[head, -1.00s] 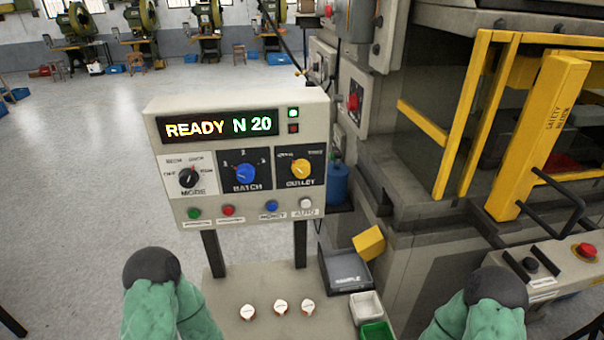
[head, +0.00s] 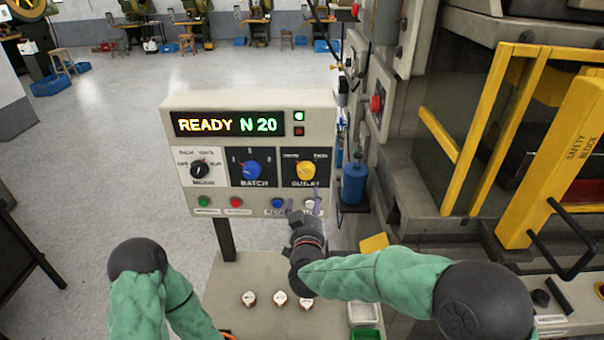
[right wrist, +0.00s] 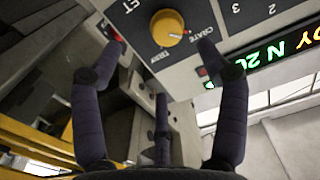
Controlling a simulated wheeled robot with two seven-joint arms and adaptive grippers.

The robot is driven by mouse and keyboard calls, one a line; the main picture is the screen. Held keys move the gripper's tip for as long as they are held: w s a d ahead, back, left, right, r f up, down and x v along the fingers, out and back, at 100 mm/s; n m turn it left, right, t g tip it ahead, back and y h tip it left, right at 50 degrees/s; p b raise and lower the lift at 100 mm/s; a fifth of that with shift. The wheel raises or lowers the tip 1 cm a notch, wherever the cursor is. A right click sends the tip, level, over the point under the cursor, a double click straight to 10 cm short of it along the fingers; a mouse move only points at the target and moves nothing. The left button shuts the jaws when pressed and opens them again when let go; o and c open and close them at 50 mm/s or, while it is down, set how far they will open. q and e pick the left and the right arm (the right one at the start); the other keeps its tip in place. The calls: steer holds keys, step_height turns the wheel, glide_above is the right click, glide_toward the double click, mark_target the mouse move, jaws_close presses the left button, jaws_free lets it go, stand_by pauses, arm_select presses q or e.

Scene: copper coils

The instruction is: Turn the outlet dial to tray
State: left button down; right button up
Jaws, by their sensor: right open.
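The outlet dial (head: 306,169) is a round yellow knob at the right of the control panel (head: 250,100). In the right wrist view the dial (right wrist: 166,27) sits near the top, with the words CRATE and TRAY beside it. A small mark on its edge appears to face CRATE. My right gripper (head: 307,203) is just below the dial in the head view. Its dark fingers are open and empty, and the dial shows between the fingertips in the wrist view (right wrist: 160,43); I cannot tell the exact gap. My left arm shows at lower left, but its gripper is out of view.
The display reads READY N 20. The blue batch dial (head: 252,170) and black mode dial (head: 200,168) are to the left. Coloured buttons line the panel's lower edge. Small round pieces (head: 281,298) lie on the shelf below. A press with a yellow guard (head: 492,130) stands right.

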mark_target(306, 174)
steer(key=w, duration=0.3)
steer(key=w+r, duration=0.1)
steer(key=w, duration=0.6)
steer(key=shift+w+a+r, duration=0.15)
steer(key=shift+w+a, duration=0.1)
steer(key=shift+w, duration=0.15)
steer(key=c, duration=1.2)
